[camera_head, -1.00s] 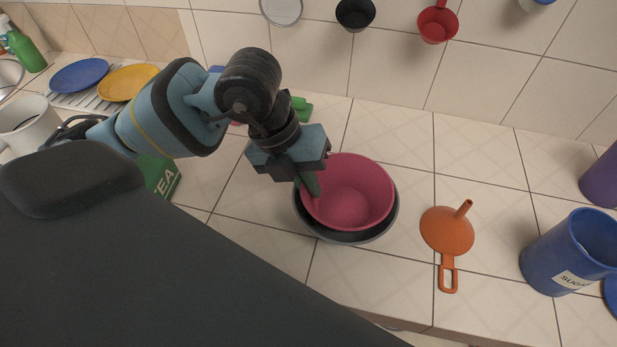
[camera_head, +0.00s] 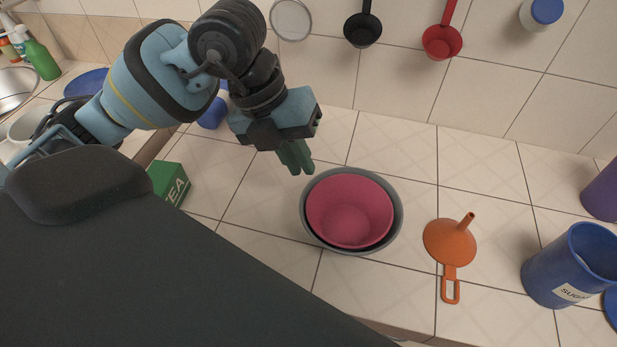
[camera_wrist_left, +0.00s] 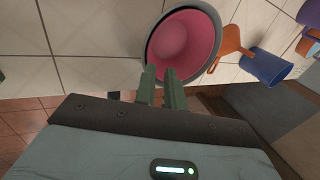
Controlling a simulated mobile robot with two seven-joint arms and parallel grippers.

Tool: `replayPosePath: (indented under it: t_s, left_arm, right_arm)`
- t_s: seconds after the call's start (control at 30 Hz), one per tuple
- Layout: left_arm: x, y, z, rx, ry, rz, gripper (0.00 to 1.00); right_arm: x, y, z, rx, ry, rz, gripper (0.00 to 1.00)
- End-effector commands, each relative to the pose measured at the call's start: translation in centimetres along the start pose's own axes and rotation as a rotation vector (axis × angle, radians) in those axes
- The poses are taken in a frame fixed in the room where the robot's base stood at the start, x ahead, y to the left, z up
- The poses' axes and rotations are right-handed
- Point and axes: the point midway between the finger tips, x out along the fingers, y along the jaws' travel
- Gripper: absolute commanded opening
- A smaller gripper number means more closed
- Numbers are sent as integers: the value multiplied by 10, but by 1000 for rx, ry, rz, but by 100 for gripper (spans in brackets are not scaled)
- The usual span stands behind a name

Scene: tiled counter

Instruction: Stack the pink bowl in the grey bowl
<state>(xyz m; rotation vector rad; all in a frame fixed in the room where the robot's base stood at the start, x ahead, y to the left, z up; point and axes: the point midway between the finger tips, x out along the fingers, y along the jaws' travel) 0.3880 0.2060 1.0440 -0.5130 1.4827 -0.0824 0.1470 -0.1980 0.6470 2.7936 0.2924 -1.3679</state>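The pink bowl (camera_head: 349,212) sits inside the grey bowl (camera_head: 396,227) on the tiled counter, with the grey rim showing all around it. In the left wrist view the pink bowl (camera_wrist_left: 186,48) is also inside the grey bowl (camera_wrist_left: 213,62). My left gripper (camera_head: 297,170) is above and to the left of the bowls, apart from them and empty. In the left wrist view its two green fingers (camera_wrist_left: 160,76) have a narrow gap between them. My right gripper is not in view.
An orange funnel (camera_head: 449,242) lies right of the bowls, with a blue sugar canister (camera_head: 566,268) beyond it. A green tea box (camera_head: 169,183) and a blue cup (camera_head: 212,113) stand to the left. Black (camera_head: 362,30) and red (camera_head: 442,42) scoops hang on the wall behind.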

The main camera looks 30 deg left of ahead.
Motion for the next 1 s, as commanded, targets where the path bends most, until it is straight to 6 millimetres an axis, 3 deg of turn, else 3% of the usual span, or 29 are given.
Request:
replayPosePath:
  t_s: [0.1,0.3,1.0]
  left_arm:
    - [-23,-1,0,0,-4,-2,11]
    - [-42,0,0,-1,0,0,11]
    - [-45,0,0,0,2,0,11]
  right_arm:
    - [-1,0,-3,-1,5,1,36]
    - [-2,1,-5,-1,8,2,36]
    - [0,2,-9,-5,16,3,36]
